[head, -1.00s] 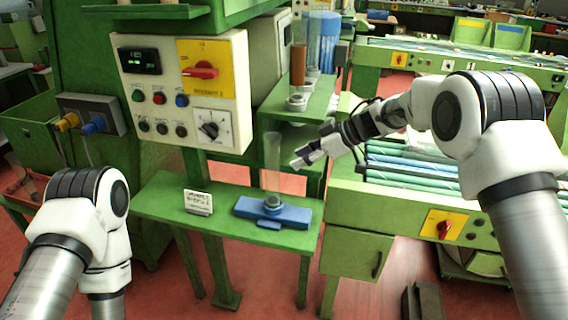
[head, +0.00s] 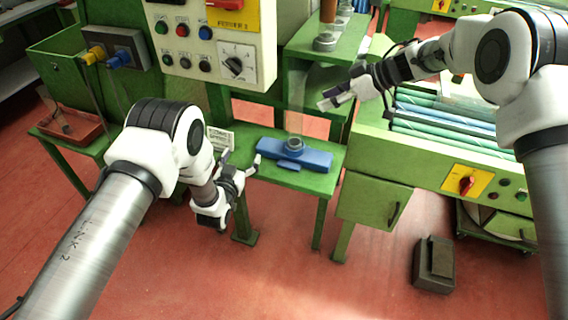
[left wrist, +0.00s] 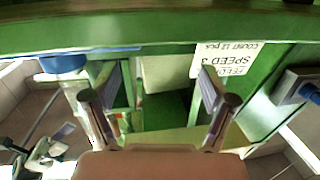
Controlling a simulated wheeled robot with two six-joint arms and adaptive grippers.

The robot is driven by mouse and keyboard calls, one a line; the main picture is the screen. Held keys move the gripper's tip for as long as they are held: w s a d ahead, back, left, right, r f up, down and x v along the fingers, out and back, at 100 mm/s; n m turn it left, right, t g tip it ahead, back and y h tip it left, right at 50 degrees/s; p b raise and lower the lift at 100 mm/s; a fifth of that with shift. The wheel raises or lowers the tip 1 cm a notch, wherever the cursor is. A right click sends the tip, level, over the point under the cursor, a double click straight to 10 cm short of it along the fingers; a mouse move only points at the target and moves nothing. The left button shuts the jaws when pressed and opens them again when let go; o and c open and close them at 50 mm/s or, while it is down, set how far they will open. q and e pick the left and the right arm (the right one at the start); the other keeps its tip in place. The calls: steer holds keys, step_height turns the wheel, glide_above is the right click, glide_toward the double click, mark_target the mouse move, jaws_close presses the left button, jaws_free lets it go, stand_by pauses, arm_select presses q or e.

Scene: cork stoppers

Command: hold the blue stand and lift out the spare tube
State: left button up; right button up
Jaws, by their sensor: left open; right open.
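The blue stand (head: 310,157) lies on the small green bench, with a grey ring on its top. A clear tube (head: 296,105) rises upright from that ring, faint against the background. My left gripper (head: 241,160) is open and empty at the bench's front edge, left of the stand and apart from it. In the left wrist view my open fingers (left wrist: 162,102) have nothing between them, and a blue piece, likely the stand (left wrist: 62,64), shows at upper left. My right gripper (head: 326,99) is open, just right of the tube; whether it touches the tube I cannot tell.
A white printed card (head: 221,139) stands on the bench (head: 262,134) left of the stand, behind my left gripper. A control panel (head: 207,45) rises behind. A green shelf (head: 330,48) with a brown-filled tube is at the back. Rolls on a rack lie to the right.

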arm_select(q)
steer(key=s+d+h, duration=0.1)
steer(key=d, duration=0.7)
steer(key=s+d+r+m+h, duration=0.1)
steer(key=d, duration=0.4)
steer(key=shift+s+h, duration=0.3)
steer(key=shift+s, duration=0.05)
steer(key=shift+w, duration=0.25)
steer(key=x, duration=0.7)
steer(key=shift+w, duration=0.1)
steer(key=c, duration=1.5)
arm_select(e)
steer(key=shift+d, duration=0.2)
steer(key=shift+o, duration=2.8)
steer(key=shift+s+a, duration=0.25)
steer(key=s+a+y, duration=0.4)
steer(key=s+a, duration=0.1)
steer(key=a, duration=0.2)
arm_select(q)
steer(key=shift+a, duration=0.1)
arm_select(e)
steer(key=m+t+h, duration=0.6)
steer(key=m+t, duration=0.3)
steer(key=t, duration=0.4)
glide_toward(300, 118)
steer(key=x, duration=1.2)
